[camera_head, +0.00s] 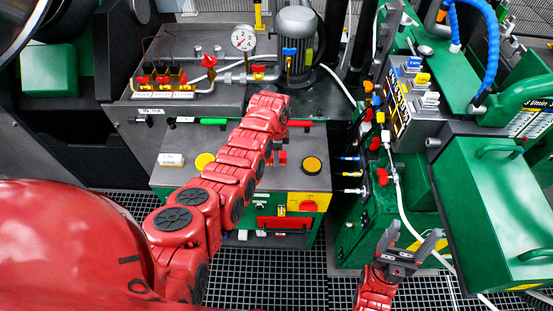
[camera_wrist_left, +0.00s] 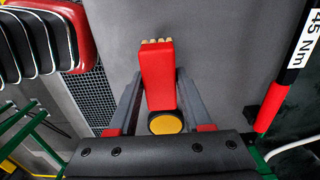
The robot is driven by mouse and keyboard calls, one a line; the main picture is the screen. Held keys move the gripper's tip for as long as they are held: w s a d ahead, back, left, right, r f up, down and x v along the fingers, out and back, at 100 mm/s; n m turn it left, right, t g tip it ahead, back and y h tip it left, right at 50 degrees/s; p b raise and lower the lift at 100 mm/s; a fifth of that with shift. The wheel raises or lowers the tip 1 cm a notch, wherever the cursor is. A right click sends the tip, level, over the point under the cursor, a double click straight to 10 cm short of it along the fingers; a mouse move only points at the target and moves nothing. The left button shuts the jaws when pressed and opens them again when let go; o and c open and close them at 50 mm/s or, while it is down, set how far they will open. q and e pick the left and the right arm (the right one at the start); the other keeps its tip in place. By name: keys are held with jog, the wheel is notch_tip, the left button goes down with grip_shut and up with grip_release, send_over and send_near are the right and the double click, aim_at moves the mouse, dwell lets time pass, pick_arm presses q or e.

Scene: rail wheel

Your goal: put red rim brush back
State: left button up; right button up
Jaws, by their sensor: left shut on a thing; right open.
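The red rim brush (camera_wrist_left: 157,75) is a red block with pale bristle tufts at its far end, in the left wrist view. My left gripper (camera_wrist_left: 157,95) is shut on it, one grey finger on each side. The brush is over a flat grey surface (camera_wrist_left: 215,60); I cannot tell whether it touches it. In the head view my left arm reaches over the grey-topped cabinet, and the arm mostly hides the gripper and brush. My right gripper (camera_head: 412,243) is open and empty at the lower right, in front of the green machine.
A red-and-black tool marked 45 Nm (camera_wrist_left: 273,105) lies right of the brush. Valves and a gauge (camera_head: 243,38) stand behind; the green machine (camera_head: 495,190) bounds the right.

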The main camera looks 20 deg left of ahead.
pick_arm(q)
jog(key=shift+s+f, duration=0.1)
jog(key=shift+f, duration=1.4)
jog(key=shift+f, duration=0.1)
jog(key=o, duration=1.2)
jog(key=shift+r, duration=0.2)
